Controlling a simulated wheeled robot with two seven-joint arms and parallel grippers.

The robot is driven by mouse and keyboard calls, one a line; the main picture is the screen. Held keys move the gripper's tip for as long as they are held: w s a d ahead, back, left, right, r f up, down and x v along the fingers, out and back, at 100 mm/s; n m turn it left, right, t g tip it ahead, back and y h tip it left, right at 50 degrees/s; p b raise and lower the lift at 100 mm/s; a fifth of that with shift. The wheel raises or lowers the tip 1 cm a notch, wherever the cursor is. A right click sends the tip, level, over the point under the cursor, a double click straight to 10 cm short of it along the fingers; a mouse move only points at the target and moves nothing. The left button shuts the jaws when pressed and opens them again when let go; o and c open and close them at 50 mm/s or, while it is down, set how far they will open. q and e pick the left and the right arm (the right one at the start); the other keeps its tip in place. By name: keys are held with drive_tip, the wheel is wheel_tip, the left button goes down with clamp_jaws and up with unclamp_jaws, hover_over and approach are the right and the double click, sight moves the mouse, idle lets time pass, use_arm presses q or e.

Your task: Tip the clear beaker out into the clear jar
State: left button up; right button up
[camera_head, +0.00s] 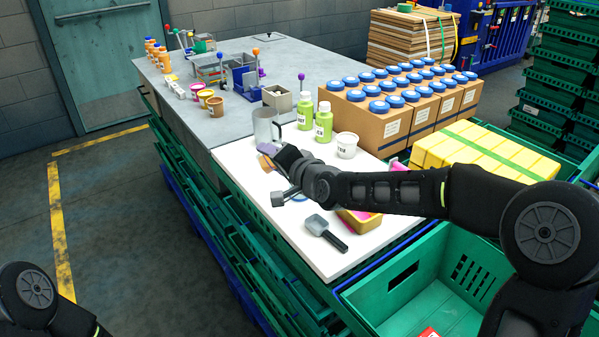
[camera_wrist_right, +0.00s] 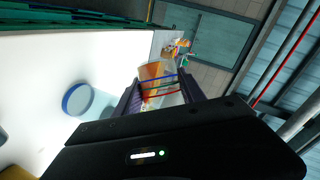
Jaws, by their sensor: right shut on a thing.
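My right gripper (camera_head: 268,158) is shut on the clear beaker, low over the left edge of the white board. The beaker (camera_wrist_right: 158,86) shows between the dark fingers in the right wrist view, with orange contents. In the head view only a small orange-tan part of it (camera_head: 264,164) shows past the gripper; its tilt is hard to tell. The clear jar (camera_head: 265,124) stands upright just behind the gripper, with what looks like a handle on its right. I cannot tell whether beaker and jar touch. My left gripper is out of view.
A round blue lid (camera_wrist_right: 77,99) lies on the white board (camera_head: 315,255). A grey scoop (camera_head: 325,229) lies nearer. Green bottles (camera_head: 323,121) and a white tub (camera_head: 346,145) stand right of the jar. Cartons with blue-lidded jars (camera_head: 410,118) stand behind. A green crate (camera_head: 425,300) is at front right.

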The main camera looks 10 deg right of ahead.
drive_tip(key=shift+f, duration=0.15)
drive_tip(key=shift+d+r+m+y+p, duration=0.1)
drive_tip(key=shift+r+m+y+p, duration=0.3)
drive_tip(key=shift+m+p, duration=0.4)
drive_tip(key=shift+c, duration=0.2)
drive_tip(key=shift+d+r+m+t+p, duration=0.2)
drive_tip(key=shift+m+t+p, duration=0.1)
drive_tip(key=shift+p, duration=0.3)
drive_tip(key=shift+a+y, duration=0.15)
drive_tip(key=shift+y, duration=0.15)
drive_tip(key=shift+r+m+p, duration=0.2)
drive_tip(key=shift+m+p, duration=0.2)
drive_tip(key=shift+p, duration=0.2)
drive_tip(key=shift+d+r+m+t+y+p, duration=0.3)
drive_tip(key=shift+m+p, duration=0.3)
drive_tip(key=shift+m, duration=0.1)
drive_tip(key=shift+f+m, duration=0.2)
drive_tip(key=shift+m, duration=0.1)
idle(0.3)
